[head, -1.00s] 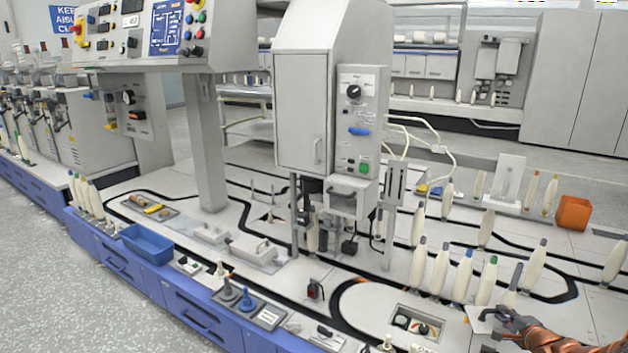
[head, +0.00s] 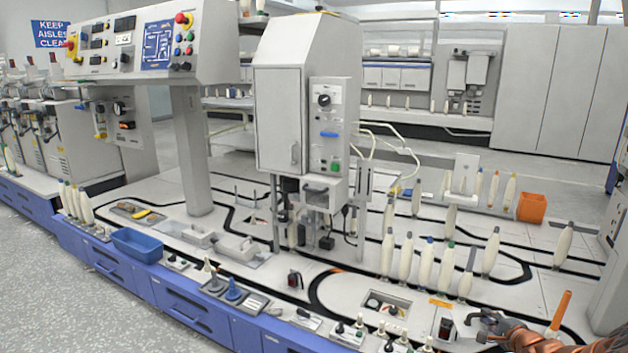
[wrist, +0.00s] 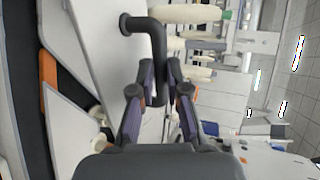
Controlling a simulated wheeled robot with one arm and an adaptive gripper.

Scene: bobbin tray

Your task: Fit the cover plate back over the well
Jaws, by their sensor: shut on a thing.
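My gripper (head: 487,320) is to the right of the well and nearer the front, at the lower right of the head view. In the wrist view my gripper (wrist: 160,88) is shut on a dark bent handle (wrist: 146,24). The handle stands on a pale flat plate, the cover plate (wrist: 95,30), which shows at the left. The plate is hard to pick out from the worktop in the head view.
Several upright pale bobbins (head: 427,262) stand behind the well. An orange stick (head: 560,312) rises near my arm. Small knobs line the front edge near the well.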

